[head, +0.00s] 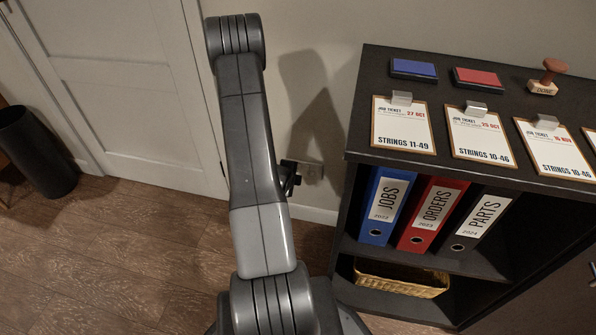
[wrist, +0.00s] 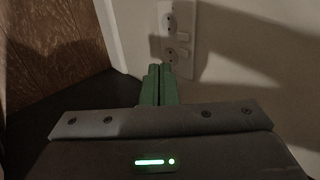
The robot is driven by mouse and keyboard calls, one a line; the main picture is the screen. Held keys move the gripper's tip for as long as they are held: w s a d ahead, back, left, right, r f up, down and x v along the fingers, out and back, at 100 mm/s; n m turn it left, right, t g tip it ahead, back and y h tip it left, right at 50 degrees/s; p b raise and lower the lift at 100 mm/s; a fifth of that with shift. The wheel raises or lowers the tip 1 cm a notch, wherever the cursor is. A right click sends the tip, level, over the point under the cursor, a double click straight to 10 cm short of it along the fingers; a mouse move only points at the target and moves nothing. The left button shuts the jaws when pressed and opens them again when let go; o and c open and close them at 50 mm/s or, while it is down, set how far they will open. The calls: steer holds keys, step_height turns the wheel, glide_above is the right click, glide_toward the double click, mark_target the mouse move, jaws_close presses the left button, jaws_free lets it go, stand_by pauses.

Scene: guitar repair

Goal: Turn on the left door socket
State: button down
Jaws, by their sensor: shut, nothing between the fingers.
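A white double socket plate (wrist: 179,8) is on the wall beside the door frame. In the wrist view its two round outlets, the upper one (wrist: 169,21) and the lower one (wrist: 170,53), lie one above the other, with small pale switches to their right. I cannot tell the switches' on or off state. My gripper (wrist: 160,68) is shut and empty, its green fingertips just below the lower outlet; contact cannot be told. In the head view my gripper (head: 289,178) is dark and covers the plate's left part; the right part of the socket plate (head: 313,171) shows.
A white door (head: 125,75) is left of my arm. A dark shelf unit (head: 352,152) with binders, job tickets and ink pads stands close on the right. A black bin (head: 38,150) is at the far left. The wooden floor (head: 120,260) in front of the door is clear.

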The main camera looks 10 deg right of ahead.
mark_target(300, 166)
steer(key=shift+w+d+r+b+x, duration=0.1)
steer(key=shift+w+r+b+x, duration=0.15)
steer(key=shift+x, duration=1.6)
steer(key=shift+w+d+r+b+x, duration=0.2)
steer(key=shift+w+r+x, duration=0.1)
steer(key=shift+x, duration=1.5)
steer(key=shift+w+d+r+b+x, duration=0.1)
steer(key=shift+w+r+b+x, duration=0.15)
steer(key=shift+x, duration=1.6)
steer(key=shift+w+f+b, duration=0.1)
steer(key=shift+f+b, duration=0.15)
steer(key=shift+b, duration=0.85)
steer(key=shift+r+p, duration=0.3)
steer(key=shift+r, duration=0.1)
steer(key=shift+r+p, duration=0.35)
steer(key=shift+r, duration=0.4)
